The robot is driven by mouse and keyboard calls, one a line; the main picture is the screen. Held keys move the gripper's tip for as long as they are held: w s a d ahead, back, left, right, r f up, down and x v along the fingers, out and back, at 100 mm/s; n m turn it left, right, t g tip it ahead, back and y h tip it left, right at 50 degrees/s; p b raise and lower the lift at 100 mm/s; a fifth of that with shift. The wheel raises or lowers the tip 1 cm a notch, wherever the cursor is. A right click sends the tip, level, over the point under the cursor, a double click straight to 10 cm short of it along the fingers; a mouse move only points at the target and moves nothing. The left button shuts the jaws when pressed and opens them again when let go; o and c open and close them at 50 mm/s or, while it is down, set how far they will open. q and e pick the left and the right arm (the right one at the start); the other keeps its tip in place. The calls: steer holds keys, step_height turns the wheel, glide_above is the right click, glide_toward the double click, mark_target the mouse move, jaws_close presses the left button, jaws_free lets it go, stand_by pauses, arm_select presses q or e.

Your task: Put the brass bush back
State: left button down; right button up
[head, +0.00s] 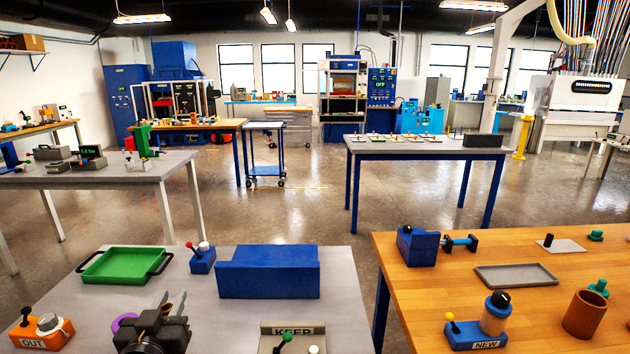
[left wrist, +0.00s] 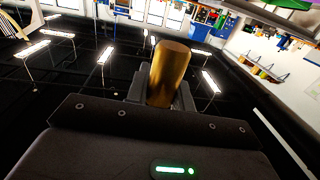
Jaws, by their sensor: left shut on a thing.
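The brass bush (left wrist: 168,75) is a plain gold-brown cylinder, seen close up in the left wrist view. It is held between the dark fingers of my left gripper and stands out past them, slightly tilted in the picture. In the head view my left gripper (head: 171,302) is at the bottom, over the front of the grey table (head: 225,325); I cannot make out the bush there. A purple ring-like thing (head: 122,322) is partly hidden behind that gripper. My right gripper is not in view.
The grey table holds a green tray (head: 122,266), a blue stepped block (head: 268,272), a small blue switch box (head: 202,261), an orange OUT box (head: 42,331) and a KEEP stand (head: 293,329). The wooden table (head: 420,290) at right holds a NEW box (head: 476,334), a grey tray (head: 516,276) and a brown cup (head: 584,314).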

arm_select(q)
steer(key=s+d+f+m+h, duration=0.1)
steer(key=s+d+f, duration=0.4)
steer(key=s+d, duration=0.1)
steer(key=shift+s+d+h, duration=0.15)
steer(key=shift+h, duration=0.25)
steer(key=shift+f, duration=0.1)
steer(key=w+a+r+n+y, duration=0.2)
steer(key=w+a+r+y, duration=0.15)
steer(key=w+a, duration=0.4)
steer(key=w+a+r+n+y, duration=0.15)
steer(key=w+a+r, duration=0.3)
steer(key=a, duration=0.65)
steer(key=w+a+f+n+g+y, duration=0.1)
steer(key=a+f+y, duration=0.1)
steer(key=a, duration=0.3)
steer(key=shift+w+a+f+g, duration=0.3)
steer(key=shift+w+a+f, duration=0.1)
steer(key=shift+f, duration=0.3)
steer(key=shift+f, duration=0.1)
